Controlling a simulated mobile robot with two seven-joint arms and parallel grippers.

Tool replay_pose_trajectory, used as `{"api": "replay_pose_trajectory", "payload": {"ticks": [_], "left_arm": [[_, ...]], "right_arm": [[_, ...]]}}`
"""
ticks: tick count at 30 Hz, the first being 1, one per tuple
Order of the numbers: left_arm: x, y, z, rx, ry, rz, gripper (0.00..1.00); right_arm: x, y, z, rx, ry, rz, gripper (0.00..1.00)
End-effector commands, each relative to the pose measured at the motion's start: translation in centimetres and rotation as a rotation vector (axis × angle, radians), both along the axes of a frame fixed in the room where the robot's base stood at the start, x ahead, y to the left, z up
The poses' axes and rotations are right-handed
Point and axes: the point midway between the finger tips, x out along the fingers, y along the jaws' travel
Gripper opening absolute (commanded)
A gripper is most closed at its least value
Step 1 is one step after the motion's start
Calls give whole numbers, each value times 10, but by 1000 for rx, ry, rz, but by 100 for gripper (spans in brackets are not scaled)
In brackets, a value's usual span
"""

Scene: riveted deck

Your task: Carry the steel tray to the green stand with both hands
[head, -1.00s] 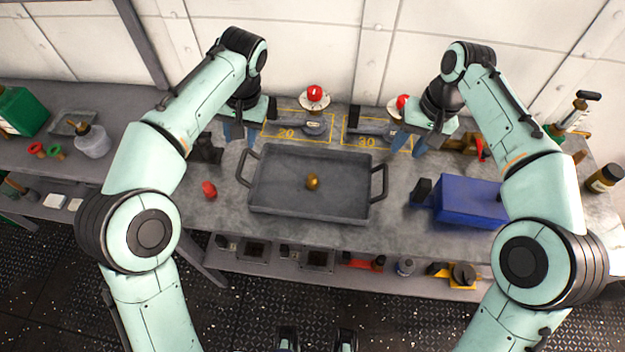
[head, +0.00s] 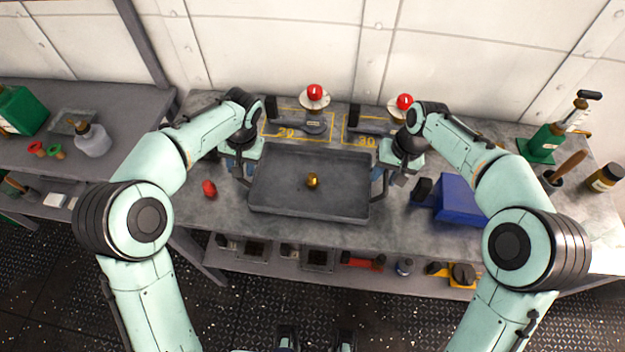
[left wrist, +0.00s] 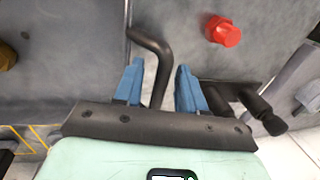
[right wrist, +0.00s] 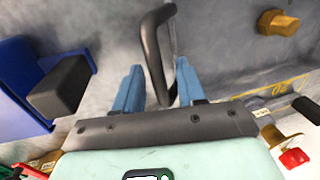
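The grey steel tray (head: 280,202) lies on the bench with a small brass nut (head: 312,181) inside. My left gripper (head: 239,171) is at its left handle. In the left wrist view, the open blue fingers (left wrist: 158,88) stand on either side of the dark handle (left wrist: 158,55), with gaps showing. My right gripper (head: 390,178) is at the right handle. In the right wrist view, its open fingers (right wrist: 158,88) straddle that handle (right wrist: 152,45), also with gaps. I cannot pick out a green stand for certain; a green base (head: 537,151) under a bottle-like thing stands at back right.
A blue box (head: 460,200) lies right of the tray, close to my right gripper. A red nut (head: 209,188) lies left of it. Red-topped items (head: 315,96) stand behind on yellow-marked spots. A lower shelf (head: 330,268) holds parts. A second bench (head: 130,105) is at left.

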Motion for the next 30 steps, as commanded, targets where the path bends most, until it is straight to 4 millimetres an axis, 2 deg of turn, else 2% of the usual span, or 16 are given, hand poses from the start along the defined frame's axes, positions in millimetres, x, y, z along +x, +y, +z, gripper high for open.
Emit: {"api": "replay_pose_trajectory", "payload": {"ticks": [5,6,8,9,10,23,30], "left_arm": [[0,0,0,0,0,0,40],[0,0,0,0,0,0,37],[0,0,0,0,0,0,17],[0,0,0,0,0,0,4],[0,0,0,0,0,0,0],[1,0,5,0,-3,-1,0],[9,0,32,0,-17,-1,0]], "right_arm": [[0,0,0,0,0,0,40],[0,0,0,0,1,0,36],[0,0,0,0,1,0,17],[0,0,0,0,1,0,4],[0,0,0,0,1,0,0],[1,0,5,1,-3,-1,0],[9,0,32,1,-17,0,0]]}}
